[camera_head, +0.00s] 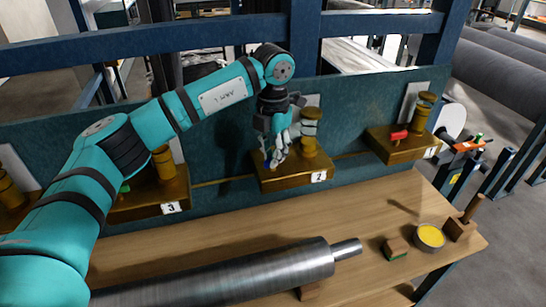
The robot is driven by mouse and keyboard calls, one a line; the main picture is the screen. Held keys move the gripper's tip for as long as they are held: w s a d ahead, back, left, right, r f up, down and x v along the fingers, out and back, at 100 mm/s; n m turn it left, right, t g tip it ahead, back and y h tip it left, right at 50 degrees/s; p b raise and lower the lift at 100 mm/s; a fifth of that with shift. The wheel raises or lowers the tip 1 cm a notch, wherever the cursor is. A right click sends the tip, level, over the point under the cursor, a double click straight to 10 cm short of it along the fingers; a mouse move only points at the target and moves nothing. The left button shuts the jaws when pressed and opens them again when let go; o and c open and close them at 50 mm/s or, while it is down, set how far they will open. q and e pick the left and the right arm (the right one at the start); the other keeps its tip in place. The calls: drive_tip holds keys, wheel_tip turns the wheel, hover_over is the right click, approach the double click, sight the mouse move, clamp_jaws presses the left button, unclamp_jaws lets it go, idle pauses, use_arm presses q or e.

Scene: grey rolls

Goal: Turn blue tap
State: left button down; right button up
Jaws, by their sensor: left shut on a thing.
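The blue tap (268,163) sits on the brass block labelled 2 (296,184), and only a small bit of blue shows beneath my gripper. My left gripper (275,156) reaches down from above and is shut on the blue tap at the left of the brass post (310,133). The fingers hide most of the tap, so its exact angle cannot be seen. My right gripper is not in view.
A red tap (399,135) sits on the right brass block, and block 3 (160,198) is at left, partly behind my arm. A steel roller (225,275) lies on the wooden bench (390,205). A yellow tin (430,236) and a wooden-backed block (396,248) are at right.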

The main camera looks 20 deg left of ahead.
use_arm(q)
drive_tip(key=n+b, duration=0.1)
drive_tip(key=n, duration=0.4)
drive_tip(key=shift+n+b, duration=0.3)
drive_tip(key=shift+b, duration=0.1)
drive_tip(key=n+b, duration=0.1)
drive_tip(key=n, duration=0.3)
drive_tip(key=shift+r+n, duration=0.1)
drive_tip(key=shift+n, duration=0.3)
drive_tip(key=c, duration=1.3)
unclamp_jaws()
drive_tip(key=shift+c, duration=0.2)
wheel_tip(320, 180, up, 12)
